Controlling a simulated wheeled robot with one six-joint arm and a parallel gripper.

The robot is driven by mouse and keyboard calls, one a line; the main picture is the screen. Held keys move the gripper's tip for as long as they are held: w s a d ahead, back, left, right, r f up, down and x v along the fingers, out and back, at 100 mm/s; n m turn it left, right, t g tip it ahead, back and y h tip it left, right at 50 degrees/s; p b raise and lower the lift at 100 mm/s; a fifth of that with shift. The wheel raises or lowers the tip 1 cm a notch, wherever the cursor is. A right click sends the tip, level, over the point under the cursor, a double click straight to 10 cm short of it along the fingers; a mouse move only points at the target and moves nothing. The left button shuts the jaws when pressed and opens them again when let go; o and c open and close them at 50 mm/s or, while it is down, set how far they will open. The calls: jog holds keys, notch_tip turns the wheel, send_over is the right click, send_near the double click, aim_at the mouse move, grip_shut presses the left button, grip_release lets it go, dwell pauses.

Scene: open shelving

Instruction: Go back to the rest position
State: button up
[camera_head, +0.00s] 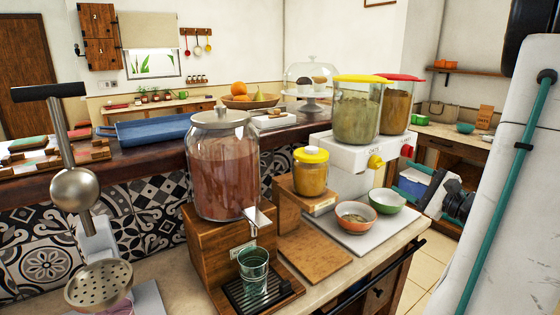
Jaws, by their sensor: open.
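My white arm link (520,170) with a teal cable fills the right edge of the view. A dark end part beside it, which looks like my gripper (447,193), is low on the right, past the counter's right end. It is open, and I see nothing held in it. It is small and partly hidden by my arm, so its fingers are hard to make out.
A drink dispenser (222,170) stands on the counter with a glass (254,270) under its tap. Two bowls (387,201) sit on a tray (375,236) near the right edge. Jars (357,112) stand behind. Tiled floor (425,262) shows clear at lower right.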

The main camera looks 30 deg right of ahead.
jog(key=s+a+f+n+g+y, duration=0.1)
jog(key=a+f+n+g+y, duration=0.2)
jog(key=a, duration=0.4)
jog(key=s+a+f+n+g+y, duration=0.1)
jog(key=a+n+g+y, duration=0.15)
jog(key=a+g, duration=0.45)
jog(key=s+a+f+n+g+y, duration=0.1)
jog(key=a+f+n+g+y, duration=0.2)
jog(key=a, duration=0.5)
jog(key=s+a+r+n+g+h, duration=0.2)
jog(key=s+a+r+n+h, duration=0.1)
jog(key=s+a+n+h, duration=0.1)
jog(key=s+a+r+n+g+h, duration=0.2)
jog(key=a+n+h, duration=0.4)
jog(key=a+n, duration=0.3)
jog(key=shift+s+a+r+n+g, duration=0.15)
jog(key=shift+s+r+n+g, duration=0.15)
jog(key=shift+s+r+n, duration=0.7)
